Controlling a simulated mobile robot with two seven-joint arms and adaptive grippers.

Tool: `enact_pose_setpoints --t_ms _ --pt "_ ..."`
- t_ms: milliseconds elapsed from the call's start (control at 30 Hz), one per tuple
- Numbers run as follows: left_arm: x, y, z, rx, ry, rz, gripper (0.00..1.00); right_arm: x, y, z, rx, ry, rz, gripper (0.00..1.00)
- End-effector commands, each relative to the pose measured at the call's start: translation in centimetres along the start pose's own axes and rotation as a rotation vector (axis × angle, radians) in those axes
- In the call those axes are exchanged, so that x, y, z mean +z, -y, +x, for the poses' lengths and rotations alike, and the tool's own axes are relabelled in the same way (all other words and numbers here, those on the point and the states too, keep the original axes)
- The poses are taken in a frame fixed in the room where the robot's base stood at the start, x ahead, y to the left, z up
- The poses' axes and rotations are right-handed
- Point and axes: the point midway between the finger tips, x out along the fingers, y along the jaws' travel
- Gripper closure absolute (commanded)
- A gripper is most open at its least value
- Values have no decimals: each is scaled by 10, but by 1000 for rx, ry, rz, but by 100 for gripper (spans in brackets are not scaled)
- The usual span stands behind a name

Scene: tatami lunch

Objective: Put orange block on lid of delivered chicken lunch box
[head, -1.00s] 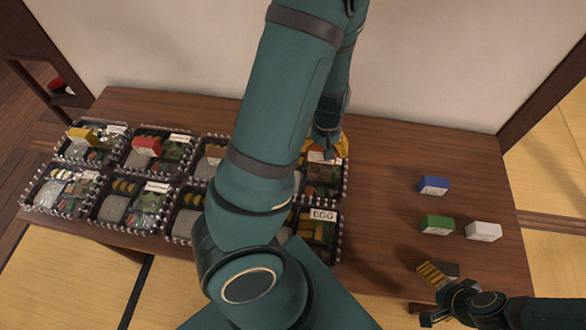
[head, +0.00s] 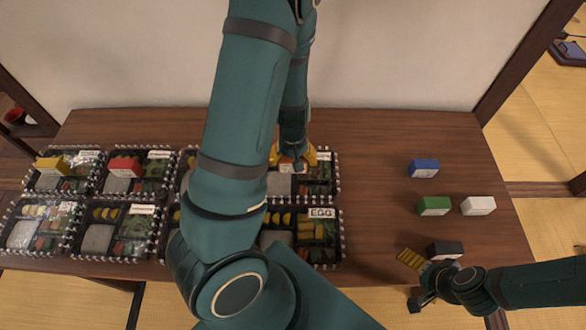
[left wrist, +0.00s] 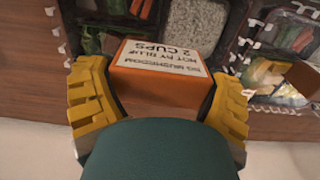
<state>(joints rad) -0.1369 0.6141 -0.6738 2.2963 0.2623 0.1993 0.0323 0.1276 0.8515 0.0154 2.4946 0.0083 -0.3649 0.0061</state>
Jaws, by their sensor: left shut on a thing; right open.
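My left gripper (head: 293,160) is shut on the orange block (left wrist: 162,72), whose white label faces the left wrist camera. I cannot read which box is chicken; a near-row box reads EGG (head: 339,240). My right gripper (head: 412,281) is open beside the black block (head: 445,250) at the table's near right.
A yellow block (head: 52,167) and a red block (head: 124,168) sit on far-row boxes at the left. Another tan-orange block (left wrist: 305,76) shows at the left wrist view's right edge. Blue (head: 424,168), green (head: 433,206) and white (head: 478,206) blocks stand on the right. My left arm hides middle boxes.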

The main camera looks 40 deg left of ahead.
Motion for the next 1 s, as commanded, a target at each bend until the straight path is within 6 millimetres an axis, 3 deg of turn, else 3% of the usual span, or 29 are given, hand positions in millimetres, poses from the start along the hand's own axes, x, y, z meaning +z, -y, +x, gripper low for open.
enact_pose_setpoints --t_ms 300,667,700,733,1000 --pt "0 0 37 -1 2 -1 54 6 -5 13 -1 12 -4 0" --pt "0 0 40 0 0 0 54 7 -5 14 -2 14 -4 0" --pt "0 0 40 0 0 0 12 7 -5 15 -2 14 -5 0" --pt "0 0 39 0 0 0 2 7 -5 14 -2 14 -5 0" --pt "0 0 38 0 0 0 0 7 -5 13 -2 14 -4 0"
